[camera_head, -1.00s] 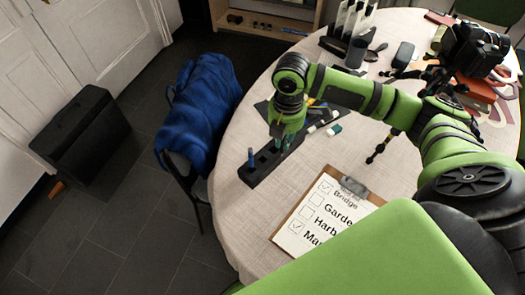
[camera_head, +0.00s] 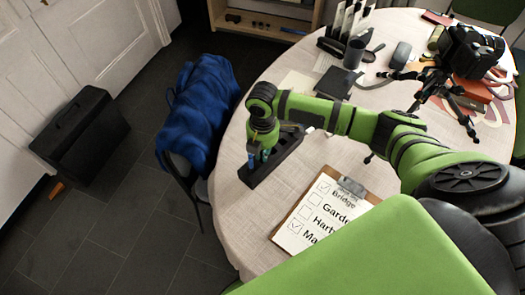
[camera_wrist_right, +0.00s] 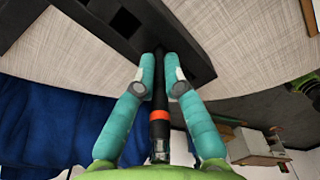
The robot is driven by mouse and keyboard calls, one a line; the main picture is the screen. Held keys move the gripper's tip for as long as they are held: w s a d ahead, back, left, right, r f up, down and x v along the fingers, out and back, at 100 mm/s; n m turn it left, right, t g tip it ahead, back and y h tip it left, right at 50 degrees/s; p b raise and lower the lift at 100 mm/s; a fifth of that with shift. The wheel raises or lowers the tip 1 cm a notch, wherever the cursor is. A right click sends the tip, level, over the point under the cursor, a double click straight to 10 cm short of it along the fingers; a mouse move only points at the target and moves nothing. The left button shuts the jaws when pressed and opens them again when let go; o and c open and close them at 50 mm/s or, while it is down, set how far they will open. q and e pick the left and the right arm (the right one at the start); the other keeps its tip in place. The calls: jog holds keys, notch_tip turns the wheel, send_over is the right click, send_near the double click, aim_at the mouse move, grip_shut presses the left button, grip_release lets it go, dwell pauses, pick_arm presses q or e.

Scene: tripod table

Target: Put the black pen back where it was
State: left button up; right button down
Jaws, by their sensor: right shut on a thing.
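The black pen (camera_wrist_right: 159,100) has an orange band and is clasped between the two teal fingers of my right gripper (camera_wrist_right: 160,82) in the right wrist view. The pen's far end meets the black slotted holder (camera_wrist_right: 105,32); how deep it sits in a slot I cannot tell. In the head view the holder (camera_head: 283,158) lies on the table's left side with several slots in a row. My right gripper (camera_head: 261,155) points down at its near-left part, and the pen is mostly hidden there. My left gripper is out of view.
A clipboard with a checklist (camera_head: 318,218) lies just right of the holder. A camera on a small tripod (camera_head: 472,50) and a dark cup (camera_head: 354,53) stand farther back. A chair with a blue cloth (camera_head: 195,110) is left of the round table (camera_head: 240,215).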

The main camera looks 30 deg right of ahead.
jog(key=shift+f, duration=0.2)
jog(key=c, duration=1.3)
grip_release()
jog(key=shift+r, duration=0.15)
notch_tip(320, 180, up, 12)
jog(key=shift+r+b, duration=0.1)
jog(key=shift+b, duration=0.3)
